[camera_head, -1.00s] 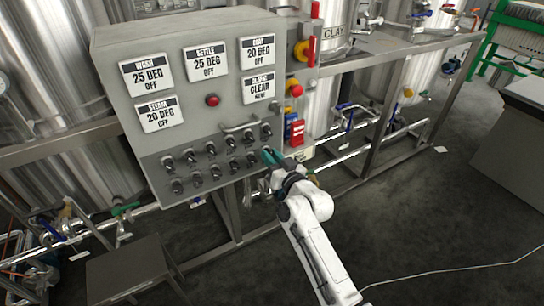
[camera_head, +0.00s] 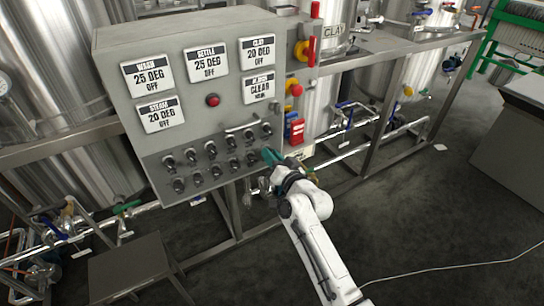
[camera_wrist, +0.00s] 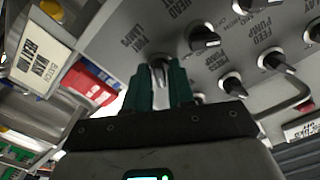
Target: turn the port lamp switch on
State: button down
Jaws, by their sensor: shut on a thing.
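The port lamp switch (camera_wrist: 159,66) is a small metal knob on the grey panel, under a label that reads like "PORT LAMPS" in the wrist view. My gripper (camera_wrist: 160,82) has its teal fingers on either side of this knob and is shut on it. The fingers hide most of the knob, so I cannot tell which way it points. In the head view my gripper (camera_head: 270,156) is at the lower right corner of the control box (camera_head: 225,110), where the arm covers the switch.
Several other black knobs (camera_wrist: 203,40) sit close beside the gripper. A bar handle (camera_head: 242,126) runs above the knob rows. Red and yellow stop buttons (camera_head: 296,90) and a red switch block (camera_head: 295,130) are just to the right. Open floor (camera_head: 430,240) lies at the right.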

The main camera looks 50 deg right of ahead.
jog(key=c, duration=1.2)
grip_release()
jog(key=v, duration=1)
jog(key=shift+s, duration=0.4)
jog(key=shift+a, duration=0.1)
jog(key=s+a+f+n+g+y, duration=0.5)
jog(key=s+a+f+n+g, duration=0.15)
jog(key=a+f, duration=0.35)
jog(key=s+a+n+g, duration=0.1)
jog(key=s+a+g, duration=0.1)
jog(key=s+g, duration=0.3)
jog(key=s+a+f+n+g, duration=0.1)
jog(key=s+g, duration=0.4)
jog(key=s, duration=0.8)
jog(key=shift+a, duration=0.8)
